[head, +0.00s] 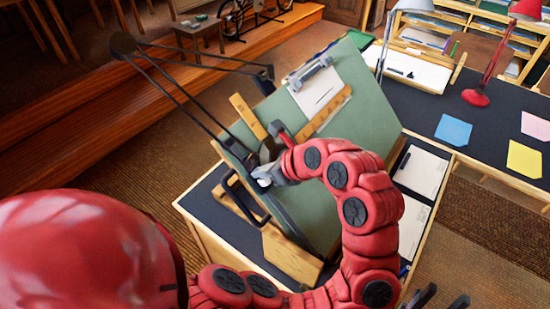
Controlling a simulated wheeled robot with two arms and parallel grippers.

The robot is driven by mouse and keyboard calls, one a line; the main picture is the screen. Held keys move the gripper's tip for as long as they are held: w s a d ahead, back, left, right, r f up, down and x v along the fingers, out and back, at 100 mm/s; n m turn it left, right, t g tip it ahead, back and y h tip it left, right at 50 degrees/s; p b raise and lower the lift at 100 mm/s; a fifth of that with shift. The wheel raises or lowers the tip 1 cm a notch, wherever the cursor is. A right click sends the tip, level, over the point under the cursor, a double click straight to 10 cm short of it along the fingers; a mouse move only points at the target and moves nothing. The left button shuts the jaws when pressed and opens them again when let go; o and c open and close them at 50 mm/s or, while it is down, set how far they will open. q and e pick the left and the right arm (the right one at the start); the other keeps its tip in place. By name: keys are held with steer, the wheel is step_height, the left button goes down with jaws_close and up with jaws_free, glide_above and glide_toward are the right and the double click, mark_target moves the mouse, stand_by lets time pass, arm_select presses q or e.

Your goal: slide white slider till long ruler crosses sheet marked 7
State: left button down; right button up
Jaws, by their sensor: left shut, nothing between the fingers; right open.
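A green drafting board (365,120) stands tilted on the dark desk. A white sheet (316,92) is on its upper part; no number is legible. A long wooden ruler (332,110) lies slantwise along the sheet's lower right edge. A shorter wooden ruler (249,117) points up and left from the drafting head, which my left gripper partly hides. My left gripper (263,178) is shut and empty at the board's lower left edge. I cannot make out a white slider apart from the pale parts there. My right gripper (434,297) is open at the bottom edge, partly cut off.
Black linkage bars (185,92) reach left from the board. A red lamp (476,96) and blue (453,130), pink (537,125) and yellow (525,158) papers are on the desk at right. White papers (421,172) lie right of my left arm. Wooden steps (90,118) are behind at left.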

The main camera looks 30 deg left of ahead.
arm_select(q)
steer(key=shift+s+d+f+b, duration=0.15)
steer(key=shift+d+f+b, duration=0.95)
steer(key=shift+b, duration=0.4)
steer(key=shift+s+d+f+b, duration=0.15)
steer(key=shift+d+f+b, duration=0.9)
steer(key=shift+b, duration=0.45)
steer(key=shift+s+d+f+b, duration=0.1)
steer(key=shift+d+f+b, duration=0.1)
steer(key=shift+f+b, duration=0.2)
steer(key=shift+r, duration=0.1)
